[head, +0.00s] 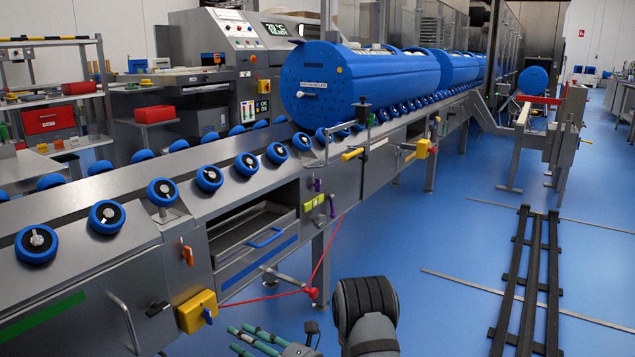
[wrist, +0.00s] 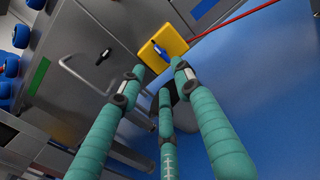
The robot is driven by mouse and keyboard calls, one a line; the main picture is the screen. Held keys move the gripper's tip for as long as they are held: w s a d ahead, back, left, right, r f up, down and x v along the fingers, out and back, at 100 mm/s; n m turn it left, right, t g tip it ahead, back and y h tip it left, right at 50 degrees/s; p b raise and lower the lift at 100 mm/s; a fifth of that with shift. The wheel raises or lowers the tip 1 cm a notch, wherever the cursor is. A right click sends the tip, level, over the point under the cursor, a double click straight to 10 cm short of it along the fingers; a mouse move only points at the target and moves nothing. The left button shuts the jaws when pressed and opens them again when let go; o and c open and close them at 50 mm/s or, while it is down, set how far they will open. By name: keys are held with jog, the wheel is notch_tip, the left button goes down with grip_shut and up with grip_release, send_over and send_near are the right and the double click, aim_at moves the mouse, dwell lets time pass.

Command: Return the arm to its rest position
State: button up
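My gripper (head: 243,340) is low in the head view, at the bottom edge, in front of the conveyor's side and above the blue floor. Its teal fingers also show in the wrist view (wrist: 156,86), spread apart with nothing between them. Beyond the fingertips in the wrist view is a yellow box with a blue switch (wrist: 163,47) on the conveyor's side. The same yellow box (head: 197,312) is left of my gripper in the head view. The fingers look apart from it, though the exact gap is hard to tell. Most of my arm is out of view.
The conveyor (head: 225,190) with blue rollers runs from the near left to the back, carrying large blue tubs (head: 325,85). A red cord (head: 318,262) hangs along its side. A metal handle (wrist: 85,75) sticks out. Dark floor rails (head: 530,270) lie right on open floor.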

aim_at(210, 318)
jog(key=x, duration=1)
jog(key=shift+a+r, duration=0.1)
jog(key=shift+a, duration=0.05)
jog(key=shift+s+d+f+n+b, duration=0.1)
jog(key=shift+d+f+n+b, duration=0.3)
jog(key=shift+b, duration=0.8)
jog(key=shift+a+r+n+b, duration=0.1)
jog(key=shift+n+b, duration=0.5)
jog(key=shift+n, duration=0.25)
jog(key=shift+a+r+n+b, duration=0.1)
jog(key=shift+n+b, duration=0.45)
jog(key=shift+n, duration=0.3)
jog(key=shift+d, duration=0.15)
